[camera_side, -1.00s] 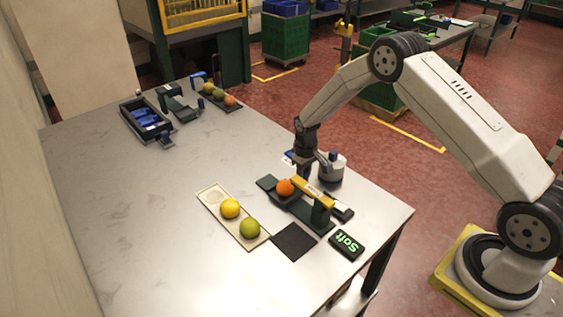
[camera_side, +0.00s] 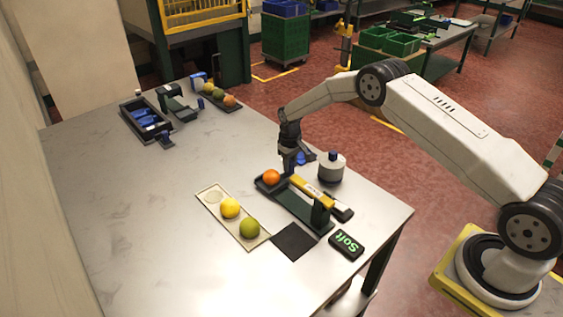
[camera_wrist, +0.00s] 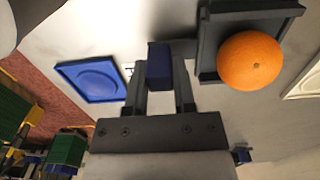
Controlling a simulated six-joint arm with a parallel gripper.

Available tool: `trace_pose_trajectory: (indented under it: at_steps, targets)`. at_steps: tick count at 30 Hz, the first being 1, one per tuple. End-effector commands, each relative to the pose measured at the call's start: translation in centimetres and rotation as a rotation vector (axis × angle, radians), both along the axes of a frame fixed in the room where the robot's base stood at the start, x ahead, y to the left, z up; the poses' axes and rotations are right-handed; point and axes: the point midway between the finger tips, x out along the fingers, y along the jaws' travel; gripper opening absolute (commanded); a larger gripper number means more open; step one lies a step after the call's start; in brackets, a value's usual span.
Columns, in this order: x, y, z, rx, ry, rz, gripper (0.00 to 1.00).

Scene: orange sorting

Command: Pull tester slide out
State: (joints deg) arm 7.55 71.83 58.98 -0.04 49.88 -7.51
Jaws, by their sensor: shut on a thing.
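The tester (camera_side: 322,215) is a dark green frame with a yellow bar (camera_side: 312,192) near the table's right edge. Its dark slide (camera_side: 262,185) sticks out at the far left end, with an orange (camera_side: 271,177) sitting on it, clear of the bar. In the wrist view the slide (camera_wrist: 208,48) and orange (camera_wrist: 250,60) are at the upper right. My gripper (camera_wrist: 160,80) is shut on the slide's blue handle (camera_wrist: 159,62). In the side view my gripper (camera_side: 288,169) is beside the slide's outer end, and the handle is mostly hidden.
A blue square dish (camera_wrist: 92,80) lies beside my gripper. A pale tray (camera_side: 217,212) holds a yellow and a green fruit. A display reading "Soft" (camera_side: 346,244) is in front. The table's middle left is clear.

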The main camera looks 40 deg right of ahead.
Motion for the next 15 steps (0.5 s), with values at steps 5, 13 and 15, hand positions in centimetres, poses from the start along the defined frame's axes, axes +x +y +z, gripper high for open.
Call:
trace_pose_trajectory:
  at_steps: [5, 13, 15]
  targets:
    - [0.55, -0.05, 0.19, -0.002, -0.023, 0.000, 0.00]
    - [0.41, -0.01, 0.16, -0.002, -0.017, 0.000, 0.68]
    - [0.37, -0.01, 0.14, -0.002, -0.016, 0.000, 0.68]
